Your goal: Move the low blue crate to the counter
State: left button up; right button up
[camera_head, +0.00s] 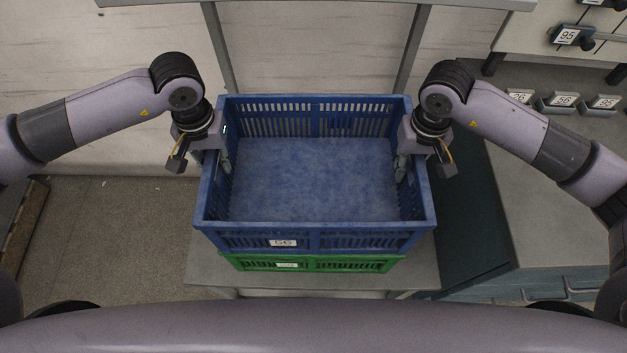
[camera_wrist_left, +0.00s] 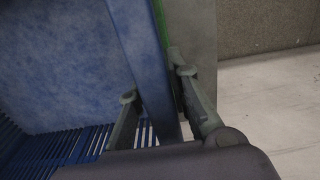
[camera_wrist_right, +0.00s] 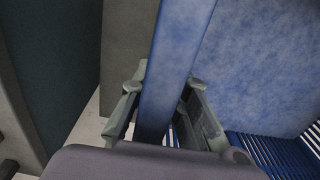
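The low blue crate (camera_head: 318,239), empty with slatted walls and a "56" label, sits over a green crate (camera_head: 345,264); I cannot tell whether they touch. My left gripper (camera_head: 219,158) is at its left wall, one finger inside and one outside; the blue wall (camera_wrist_left: 143,60) runs between the fingers (camera_wrist_left: 156,84). My right gripper (camera_head: 405,160) straddles the right wall the same way; that wall (camera_wrist_right: 172,60) runs between its fingers (camera_wrist_right: 165,86). Both grippers look closed on the walls. A grey counter (camera_head: 565,210) is at the right.
The green crate stands on a small grey table (camera_head: 215,270) with a frame behind it. Small labelled bins (camera_head: 560,102) line the counter's back. A dark cabinet side (camera_head: 465,215) is close to the crate's right. Floor (camera_head: 120,235) is open at left.

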pick_arm(q)
jog(key=shift+d, duration=0.1)
grip_shut()
pick_arm(e)
grip_shut()
pick_arm(q)
jog(key=shift+d, duration=0.1)
pick_arm(e)
jog(key=shift+a+r, duration=0.1)
jog(key=shift+a, duration=0.15)
pick_arm(q)
jog(key=shift+r, duration=0.2)
pick_arm(e)
jog(key=shift+r, duration=0.15)
